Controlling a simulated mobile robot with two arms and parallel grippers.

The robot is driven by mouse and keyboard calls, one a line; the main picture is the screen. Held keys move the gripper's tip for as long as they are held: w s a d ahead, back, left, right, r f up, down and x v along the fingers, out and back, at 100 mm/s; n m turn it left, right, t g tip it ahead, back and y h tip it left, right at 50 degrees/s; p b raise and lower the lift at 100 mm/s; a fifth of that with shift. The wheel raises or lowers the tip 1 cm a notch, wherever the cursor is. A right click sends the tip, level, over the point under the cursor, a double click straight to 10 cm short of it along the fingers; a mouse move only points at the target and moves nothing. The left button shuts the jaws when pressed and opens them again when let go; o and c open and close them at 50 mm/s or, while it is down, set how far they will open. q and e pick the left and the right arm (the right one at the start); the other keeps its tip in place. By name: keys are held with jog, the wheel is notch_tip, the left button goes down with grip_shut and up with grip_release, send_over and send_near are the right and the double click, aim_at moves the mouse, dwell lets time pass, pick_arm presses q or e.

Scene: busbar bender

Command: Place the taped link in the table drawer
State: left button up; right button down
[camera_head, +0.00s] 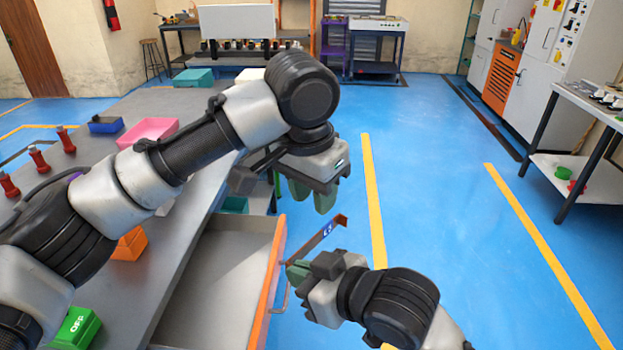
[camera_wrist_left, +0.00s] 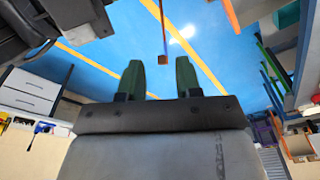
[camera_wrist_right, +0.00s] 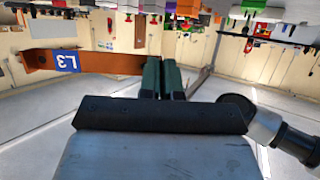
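The taped link (camera_head: 325,233) is a flat copper-coloured bar with an upturned end and a blue L3 tape. My right gripper (camera_head: 293,271) is shut on one end of it; in the right wrist view the link (camera_wrist_right: 105,63) runs left from the closed green fingers (camera_wrist_right: 161,78). The table drawer (camera_head: 228,255) stands open with an orange front, and its visible inside is empty. The link is just right of the drawer front, outside it. My left gripper (camera_head: 312,198) is open and empty above the drawer's far right corner; its fingers are apart in its wrist view (camera_wrist_left: 160,80).
The grey workbench (camera_head: 190,215) carries red insulators (camera_head: 39,158), a pink tray (camera_head: 147,132), a blue bin (camera_head: 105,125), an orange bin (camera_head: 129,244) and a green box (camera_head: 76,328). My left arm crosses above it.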

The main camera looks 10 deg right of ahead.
aim_at(319, 235)
pick_arm(q)
jog(key=f, duration=0.6)
jog(key=w+d+f, duration=0.1)
jog(key=f, duration=0.2)
jog(key=shift+f, duration=0.4)
grip_shut()
jog(key=shift+s+d, duration=0.1)
pick_arm(e)
jog(key=c, duration=1.3)
grip_release()
jog(key=shift+o, duration=0.2)
jog(key=shift+w, duration=0.1)
jog(key=shift+d, duration=0.1)
